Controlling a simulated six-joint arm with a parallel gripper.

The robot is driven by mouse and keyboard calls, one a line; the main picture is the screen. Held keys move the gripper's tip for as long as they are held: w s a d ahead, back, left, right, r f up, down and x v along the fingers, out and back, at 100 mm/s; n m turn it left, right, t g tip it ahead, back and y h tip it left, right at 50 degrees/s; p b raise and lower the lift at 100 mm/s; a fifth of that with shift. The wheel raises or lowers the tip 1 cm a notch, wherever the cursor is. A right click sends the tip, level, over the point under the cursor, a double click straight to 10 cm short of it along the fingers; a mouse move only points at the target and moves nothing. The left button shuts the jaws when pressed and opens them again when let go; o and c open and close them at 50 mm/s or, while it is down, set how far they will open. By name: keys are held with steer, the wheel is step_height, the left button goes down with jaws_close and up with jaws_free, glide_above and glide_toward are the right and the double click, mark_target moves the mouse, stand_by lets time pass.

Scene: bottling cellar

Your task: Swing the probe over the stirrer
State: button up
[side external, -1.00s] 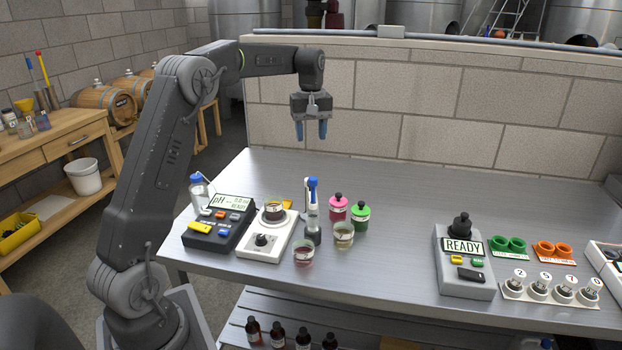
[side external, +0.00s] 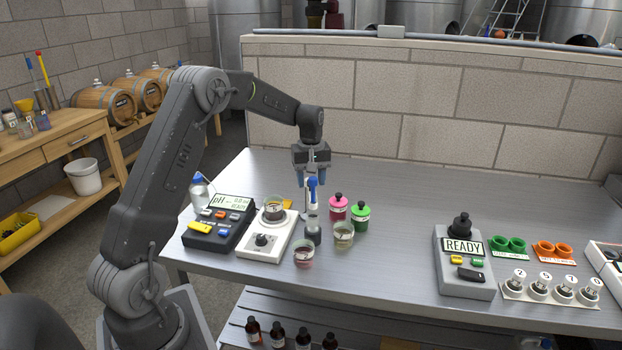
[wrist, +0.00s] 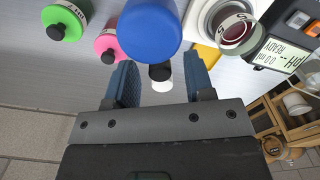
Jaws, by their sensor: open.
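The probe (side external: 313,189) has a blue top and stands upright in a dark-based holder (side external: 313,236) beside the stirrer. Its blue top (wrist: 151,29) looms large in the wrist view, just beyond my fingertips. The stirrer (side external: 262,246) is a white box with a dark knob, left of the probe. A glass beaker with dark liquid (side external: 273,211) stands on its plate, and this beaker also shows in the wrist view (wrist: 236,34). My gripper (side external: 309,182) is open and empty, its blue fingers close to the probe's top. Whether they touch it I cannot tell.
The pH meter (side external: 216,231) stands left of the stirrer. Two beakers (side external: 303,255) (side external: 344,236) stand near the probe's base. Pink (side external: 338,209) and green (side external: 360,217) bottles stand to its right. The table between these and the READY box (side external: 463,262) is clear.

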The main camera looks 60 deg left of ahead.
jaws_close()
stand_by(0.4)
steer(key=shift+s, duration=0.1)
steer(key=shift+s+a+m, duration=0.4)
steer(key=shift+a+m, duration=0.5)
steer(key=shift+m, duration=1.45)
steer(key=shift+s+a+m, duration=0.45)
steer(key=shift+a+m, duration=0.45)
steer(key=shift+m, duration=1.4)
steer(key=shift+s+a+m, duration=0.4)
steer(key=shift+a+m, duration=0.5)
steer(key=shift+m, duration=1.45)
jaws_free()
